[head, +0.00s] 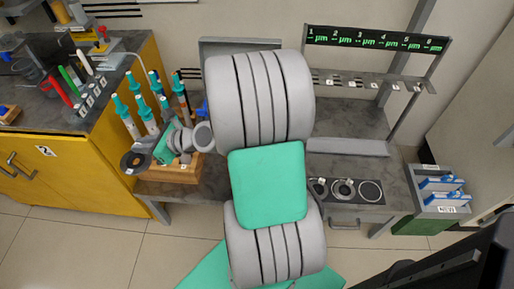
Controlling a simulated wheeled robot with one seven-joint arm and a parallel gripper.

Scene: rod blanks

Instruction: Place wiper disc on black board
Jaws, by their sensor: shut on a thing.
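My gripper (148,160) is at the left of the arm, above the left end of the grey bench. It is shut on a dark round disc with a paler centre, which I take for the wiper disc (128,168). The disc is held out left of the wooden block; the fingertips are small and partly unclear. The black board (358,201) lies on the bench to the right of my arm, well away from the gripper. Round ring shapes show on it, and my arm hides its left part.
A wooden block (180,174) with several teal-topped rods stands close by the gripper. A yellow cabinet (105,165) with tools is at left. A rack (375,78) with a numbered display stands behind the board.

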